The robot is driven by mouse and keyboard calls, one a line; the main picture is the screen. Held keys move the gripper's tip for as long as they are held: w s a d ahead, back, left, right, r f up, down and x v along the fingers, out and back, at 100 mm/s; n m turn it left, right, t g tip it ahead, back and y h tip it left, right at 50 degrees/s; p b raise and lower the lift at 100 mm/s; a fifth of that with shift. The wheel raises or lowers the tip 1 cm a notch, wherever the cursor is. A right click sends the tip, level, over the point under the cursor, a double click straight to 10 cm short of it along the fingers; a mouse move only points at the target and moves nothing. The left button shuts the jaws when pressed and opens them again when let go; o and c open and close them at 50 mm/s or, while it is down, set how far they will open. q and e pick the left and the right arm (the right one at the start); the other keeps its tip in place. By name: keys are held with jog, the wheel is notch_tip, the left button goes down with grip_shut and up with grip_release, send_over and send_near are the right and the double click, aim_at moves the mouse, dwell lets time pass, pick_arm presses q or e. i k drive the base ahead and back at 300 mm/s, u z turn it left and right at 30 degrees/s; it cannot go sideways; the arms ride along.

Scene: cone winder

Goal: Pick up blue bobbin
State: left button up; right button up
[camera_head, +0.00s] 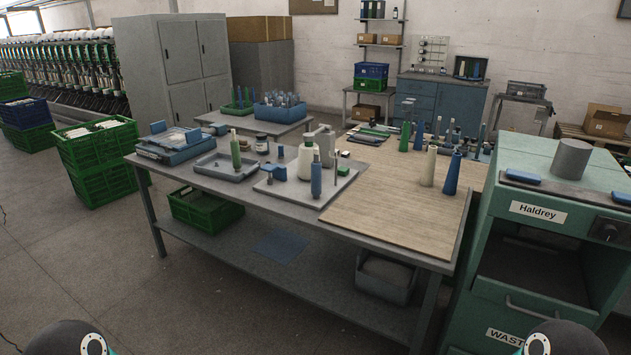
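A blue bobbin (452,175), tall and tapered, stands upright on the wooden right half of the table, next to a cream bobbin (429,167). A grey-blue bobbin (316,179) stands on the pale board (282,194) in front of a white yarn cone (305,163). More blue bobbins (419,136) stand farther back on the wood, beside a green one (405,137). I cannot tell which blue bobbin is meant. Neither gripper shows; only dark round parts of my own arms show at the bottom edge.
The wooden surface (376,205) has clear room in front. A green cabinet (530,250) stands close on the right. Green crates (100,150) stand left.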

aim_at(316, 164)
jog(key=k, duration=0.65)
jog(key=u, duration=0.5)
jog(key=i, duration=0.95)
jog(key=u, duration=0.8)
jog(key=i, duration=1.4)
jog(key=z, duration=0.5)
jog(key=i, duration=1.1)
jog(key=z, duration=0.95)
jog(key=i, duration=0.35)
jog(key=z, duration=0.3)
jog(key=k, duration=0.9)
jog(key=z, duration=0.05)
